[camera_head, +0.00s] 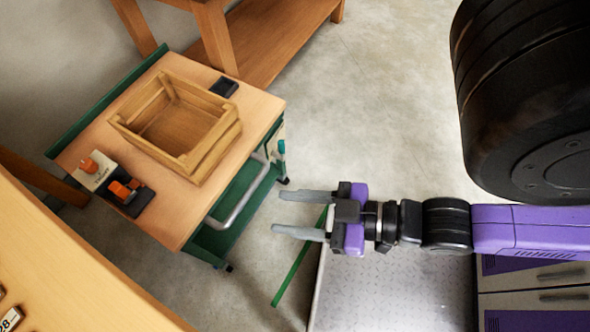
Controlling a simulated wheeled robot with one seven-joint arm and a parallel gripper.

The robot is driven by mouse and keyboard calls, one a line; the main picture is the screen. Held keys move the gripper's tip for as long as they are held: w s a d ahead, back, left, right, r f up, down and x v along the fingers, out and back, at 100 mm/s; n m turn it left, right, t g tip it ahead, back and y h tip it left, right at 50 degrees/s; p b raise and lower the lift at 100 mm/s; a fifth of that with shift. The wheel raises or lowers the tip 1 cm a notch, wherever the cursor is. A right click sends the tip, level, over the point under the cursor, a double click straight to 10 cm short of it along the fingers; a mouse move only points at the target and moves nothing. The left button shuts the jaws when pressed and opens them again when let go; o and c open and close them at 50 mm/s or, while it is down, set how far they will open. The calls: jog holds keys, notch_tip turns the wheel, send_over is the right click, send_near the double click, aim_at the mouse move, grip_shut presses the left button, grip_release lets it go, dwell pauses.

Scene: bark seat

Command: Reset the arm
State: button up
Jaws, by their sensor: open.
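My gripper (302,213) is open, with its two grey fingers apart and nothing between them. It extends to the left from my purple and black arm, near the middle of the view. The fingers point toward the green cart (228,215) and appear apart from it. My arm reaches in from the right edge, and a large black part of it fills the upper right corner.
On the cart's wooden top stand an empty wooden crate (215,160), a small black block (224,87), and a white box with orange-and-black items (128,192). A wooden bench (262,45) is behind. A wooden surface (75,270) fills the lower left.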

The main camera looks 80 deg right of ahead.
jog(key=shift+s+d+r, duration=0.15)
jog(key=shift+s+r, duration=0.2)
jog(key=shift+r, duration=0.2)
